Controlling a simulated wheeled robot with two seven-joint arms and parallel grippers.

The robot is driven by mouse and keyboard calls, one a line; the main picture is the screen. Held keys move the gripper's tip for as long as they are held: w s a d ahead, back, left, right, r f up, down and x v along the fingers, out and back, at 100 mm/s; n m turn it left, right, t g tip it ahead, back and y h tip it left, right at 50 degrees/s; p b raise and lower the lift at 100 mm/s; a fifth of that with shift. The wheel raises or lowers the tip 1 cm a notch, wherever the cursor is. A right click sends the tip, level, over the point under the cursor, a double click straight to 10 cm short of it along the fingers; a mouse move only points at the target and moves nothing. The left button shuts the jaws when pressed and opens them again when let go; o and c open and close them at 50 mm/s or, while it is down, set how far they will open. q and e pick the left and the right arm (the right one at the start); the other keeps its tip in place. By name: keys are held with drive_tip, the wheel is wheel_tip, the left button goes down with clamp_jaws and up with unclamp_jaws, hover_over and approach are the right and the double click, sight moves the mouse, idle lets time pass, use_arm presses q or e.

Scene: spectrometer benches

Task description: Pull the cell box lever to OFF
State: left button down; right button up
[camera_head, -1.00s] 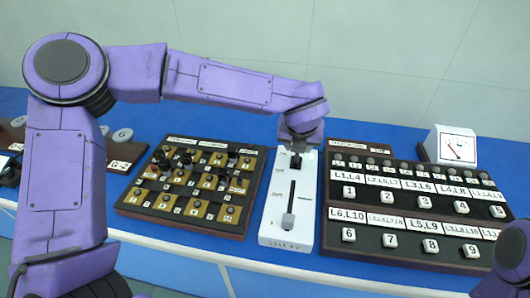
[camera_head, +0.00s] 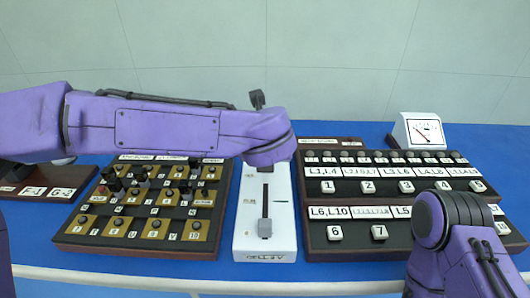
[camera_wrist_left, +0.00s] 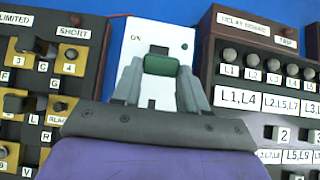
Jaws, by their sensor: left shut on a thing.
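The cell box is a white upright-labelled panel (camera_head: 246,205) in the middle of the bench. In the left wrist view the far end of the box (camera_wrist_left: 183,42) shows an "ON" mark and a green lever handle (camera_wrist_left: 160,66). My left gripper (camera_wrist_left: 160,75) is shut on this green handle, one finger on each side. In the head view my left wrist covers the handle and fingers. My right gripper is not in view; only my right arm shows at lower right.
A brown board with brass blocks and black knobs (camera_head: 70,240) stands close on the left. A dark board with numbered white buttons (camera_head: 318,251) stands close on the right. A white dial meter (camera_head: 404,133) is at the back right. Blue bench shows behind.

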use_arm(q)
drive_tip(key=shift+s+f, duration=0.2)
drive_tip(key=shift+f, duration=0.15)
drive_tip(key=c, duration=0.6)
unclamp_jaws()
drive_tip(key=shift+r, duration=0.15)
drive_tip(key=shift+s+r, duration=0.15)
drive_tip(key=shift+r, duration=0.2)
drive_tip(key=v, duration=0.9)
drive_tip(key=shift+s+r+b, duration=0.2)
drive_tip(key=shift+s+b, duration=0.1)
drive_tip(key=shift+d, duration=0.15)
